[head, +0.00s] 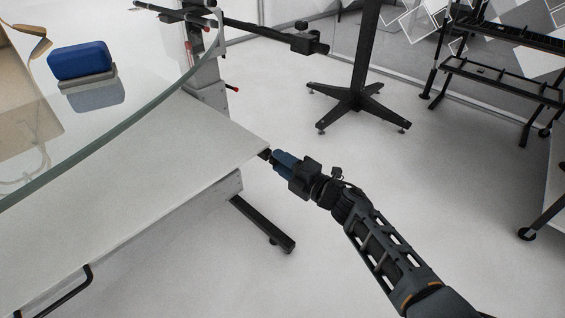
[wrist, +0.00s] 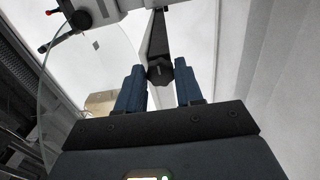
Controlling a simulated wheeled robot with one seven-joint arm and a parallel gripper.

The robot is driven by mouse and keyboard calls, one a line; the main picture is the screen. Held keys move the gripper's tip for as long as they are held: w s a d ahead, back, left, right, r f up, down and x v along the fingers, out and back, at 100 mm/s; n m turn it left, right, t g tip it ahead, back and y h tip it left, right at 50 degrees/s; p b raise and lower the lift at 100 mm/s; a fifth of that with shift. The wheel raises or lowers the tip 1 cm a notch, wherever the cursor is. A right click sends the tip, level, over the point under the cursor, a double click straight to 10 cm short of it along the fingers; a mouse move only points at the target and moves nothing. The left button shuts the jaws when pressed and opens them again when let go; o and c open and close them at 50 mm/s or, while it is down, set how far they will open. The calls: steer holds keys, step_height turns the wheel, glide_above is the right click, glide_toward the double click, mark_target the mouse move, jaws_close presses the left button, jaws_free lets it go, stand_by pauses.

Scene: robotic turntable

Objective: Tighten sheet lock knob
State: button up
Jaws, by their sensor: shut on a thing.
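The lock knob (head: 265,153) is small and black, at the right corner of the white sheet (head: 190,140) in the head view. My gripper (head: 279,157) reaches it from the lower right, with its blue fingers at the corner. In the wrist view the dark, faceted knob (wrist: 160,72) lies between the two blue fingertips of my gripper (wrist: 159,80), below the end of a dark bar (wrist: 157,38). The gripper is shut on the knob. The far side of the knob is hidden, and I cannot tell how far it is turned.
A curved glass edge (head: 130,120) runs over the sheet, with a blue brush-like block (head: 82,60) on the glass. A dark foot (head: 263,224) sticks out below the sheet.

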steer(key=shift+d+f, duration=0.1)
steer(key=o, duration=1)
steer(key=p+v, duration=0.3)
steer(key=v, duration=0.4)
steer(key=shift+s+d, duration=0.25)
steer(key=shift+s, duration=0.05)
